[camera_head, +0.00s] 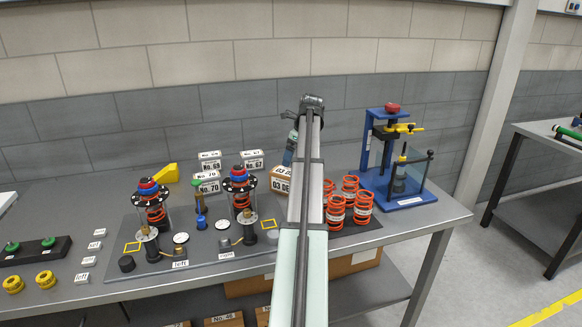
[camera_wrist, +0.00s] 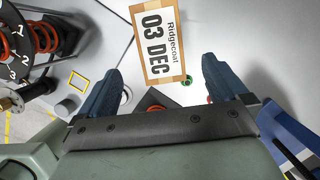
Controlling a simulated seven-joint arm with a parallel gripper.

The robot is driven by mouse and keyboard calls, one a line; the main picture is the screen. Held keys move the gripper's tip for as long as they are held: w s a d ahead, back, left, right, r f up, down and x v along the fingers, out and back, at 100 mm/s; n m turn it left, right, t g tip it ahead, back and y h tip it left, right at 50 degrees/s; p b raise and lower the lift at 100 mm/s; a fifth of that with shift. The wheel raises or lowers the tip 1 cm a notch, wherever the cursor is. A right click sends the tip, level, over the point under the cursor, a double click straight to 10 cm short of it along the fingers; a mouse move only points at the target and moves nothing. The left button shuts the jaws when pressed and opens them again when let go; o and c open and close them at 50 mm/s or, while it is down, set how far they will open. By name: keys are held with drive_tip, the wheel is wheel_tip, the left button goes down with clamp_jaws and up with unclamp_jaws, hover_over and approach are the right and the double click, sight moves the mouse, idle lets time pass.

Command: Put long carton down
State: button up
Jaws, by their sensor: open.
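The long carton (camera_wrist: 160,42), with a white "Ridgecoat 03 DEC" label in a tan border, lies ahead of and between my fingertips in the wrist view. In the head view, its tan end and label (camera_head: 283,184) show just left of my arm, on the table's back part; my arm hides the rest. My gripper (camera_wrist: 163,85) is open, with a dark blue finger on each side and clear gaps between both fingers and the carton. In the head view my arm mostly hides the gripper.
White boxes marked No. 67, 68 and 70 (camera_head: 207,182) stand left of the carton. Spring assemblies (camera_head: 240,197) stand on a grey mat at left. Orange springs (camera_head: 335,211) and a blue press (camera_head: 391,160) stand at right.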

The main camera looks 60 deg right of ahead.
sight(288, 173)
idle(0.4)
drive_tip(key=shift+s+d+r+t, duration=0.3)
drive_tip(key=shift+s+r+t, duration=0.2)
drive_tip(key=shift+s+r, duration=0.25)
drive_tip(key=x, duration=0.8)
drive_tip(key=shift+w+f, duration=0.15)
drive_tip(key=shift+f, duration=0.1)
drive_tip(key=shift+a+x, duration=0.15)
drive_tip(key=shift+x, duration=1.15)
drive_tip(key=shift+a+x, duration=0.15)
drive_tip(key=shift+x, duration=1.1)
drive_tip(key=shift+f, duration=0.3)
drive_tip(key=c, duration=1.5)
drive_tip(key=shift+r, duration=5.2)
